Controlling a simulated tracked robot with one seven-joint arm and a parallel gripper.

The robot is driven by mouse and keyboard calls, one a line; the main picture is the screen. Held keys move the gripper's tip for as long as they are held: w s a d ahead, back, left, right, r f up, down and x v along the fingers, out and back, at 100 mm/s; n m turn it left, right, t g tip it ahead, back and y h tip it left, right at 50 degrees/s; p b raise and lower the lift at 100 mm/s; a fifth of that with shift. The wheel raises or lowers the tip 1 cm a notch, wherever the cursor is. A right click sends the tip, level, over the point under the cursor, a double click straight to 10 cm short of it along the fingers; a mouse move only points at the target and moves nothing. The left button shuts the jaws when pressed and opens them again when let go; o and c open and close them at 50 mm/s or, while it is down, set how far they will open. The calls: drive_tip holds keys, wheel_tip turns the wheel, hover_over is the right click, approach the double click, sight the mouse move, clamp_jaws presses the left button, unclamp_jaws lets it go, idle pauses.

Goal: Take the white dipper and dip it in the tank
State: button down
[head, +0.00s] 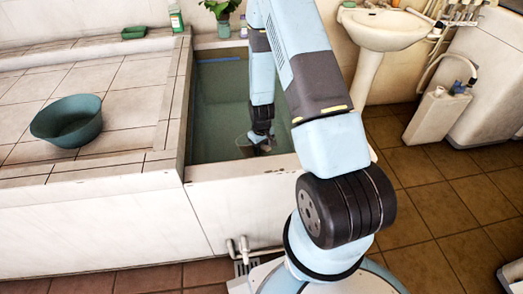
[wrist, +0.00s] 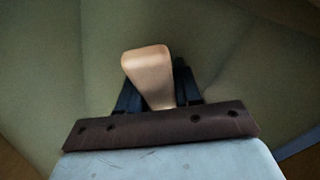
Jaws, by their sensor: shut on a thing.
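The tank (head: 235,205) is a tiled basin with dark green water, in the middle of the head view. My arm reaches down into it from above, and my gripper (head: 262,142) is low inside the tank, near its front right part. In the wrist view my gripper (wrist: 154,84) has its two dark fingers on either side of the pale handle end of the white dipper (wrist: 148,70), shut on it. The rest of the dipper is hidden in the wrist view. In the head view it is too small and dim to make out clearly, and its depth in the water cannot be told.
A green bowl (head: 67,121) stands on the tiled ledge (head: 125,100) left of the tank. A green dish (head: 134,33) and a bottle (head: 176,20) are at the back. A white washbasin (head: 385,30) stands right of the tank. The tank walls surround my gripper.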

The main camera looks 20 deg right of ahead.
drive_tip(key=shift+r+t+y, duration=0.4)
drive_tip(key=shift+r+t, duration=0.9)
drive_tip(key=shift+w+v, duration=0.2)
drive_tip(key=shift+v, duration=0.6)
drive_tip(key=shift+w+v, duration=0.15)
drive_tip(key=shift+v, duration=0.65)
drive_tip(key=shift+w+v, duration=0.2)
drive_tip(key=shift+v, duration=0.6)
drive_tip(key=shift+a+r, duration=0.1)
drive_tip(key=shift+a, duration=0.05)
wheel_tip(320, 180, up, 21)
drive_tip(key=t, duration=0.1)
drive_tip(key=shift+t+y, duration=0.3)
drive_tip(key=shift+t, duration=0.1)
drive_tip(key=shift+w, duration=0.1)
